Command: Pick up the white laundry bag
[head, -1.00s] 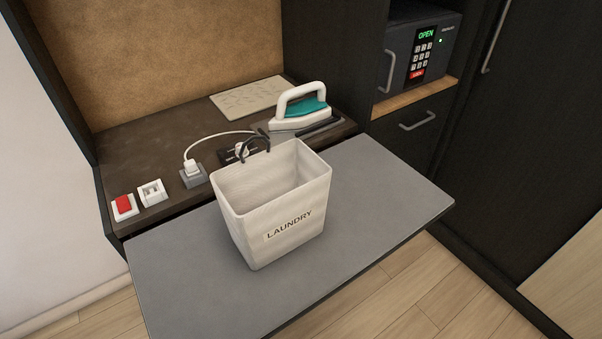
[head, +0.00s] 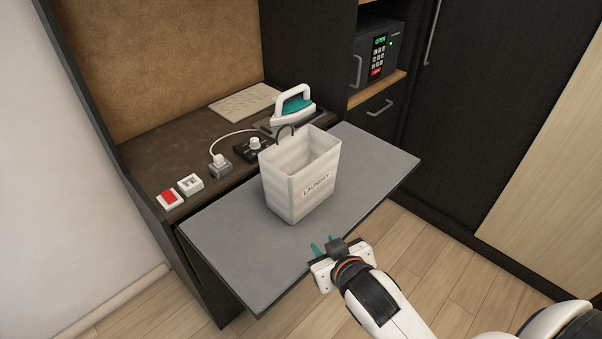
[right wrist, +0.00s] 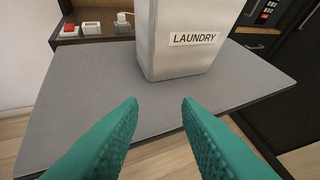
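The white laundry bag (head: 299,179) stands upright and open-topped on the grey pull-out board, with a dark handle at its back rim and a "LAUNDRY" label on its front. It also shows in the right wrist view (right wrist: 182,58), its top cut off by the frame. My right gripper (head: 322,243) is at the board's front edge, short of the bag and apart from it. In the right wrist view its two green fingers (right wrist: 160,102) are spread with nothing between them, pointing toward the bag. My left gripper is not in any view.
The grey board (head: 234,255) has free room left and right of the bag. Behind it, the dark counter holds an iron (head: 294,108), a red switch (head: 169,199), a white switch (head: 190,184) and a plug with a cord (head: 219,162). A safe (head: 377,52) sits in the cabinet at right.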

